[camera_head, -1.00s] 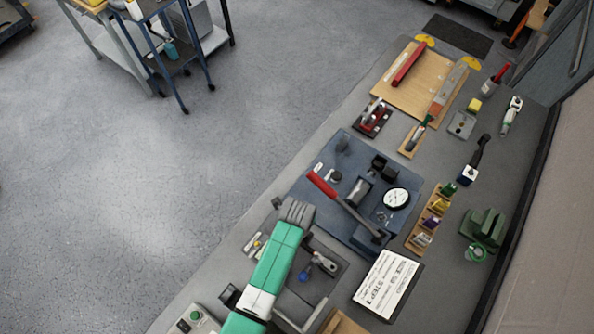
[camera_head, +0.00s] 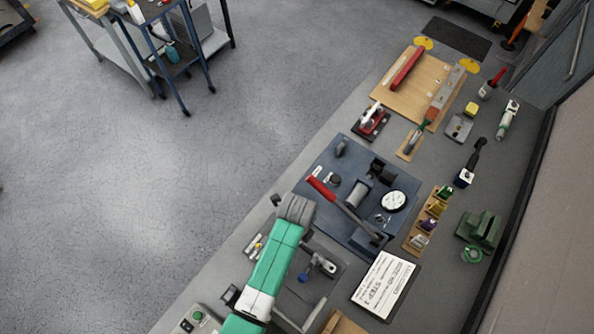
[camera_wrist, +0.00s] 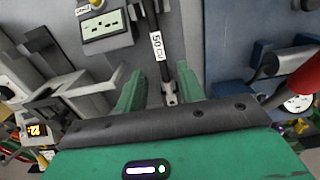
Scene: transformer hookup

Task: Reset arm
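My arm (camera_head: 275,257), green with a white band and a grey end joint, reaches over the near part of the bench in the head view. My gripper (camera_wrist: 158,76) shows in the wrist view as two green fingers spread apart. A dark bar with a white "50 Cu" label (camera_wrist: 157,45) lies in line with the gap between them. I see clear space on both sides of it, and neither finger appears to touch it. In the head view my gripper's fingers are hidden by the arm.
A blue plate (camera_head: 325,160) carries a red-handled lever (camera_head: 322,188) and a round dial (camera_head: 393,201) close to my arm. A white instruction card (camera_head: 383,284) lies to the right. A wooden board (camera_head: 395,95) is farther back. The floor left of the bench is open.

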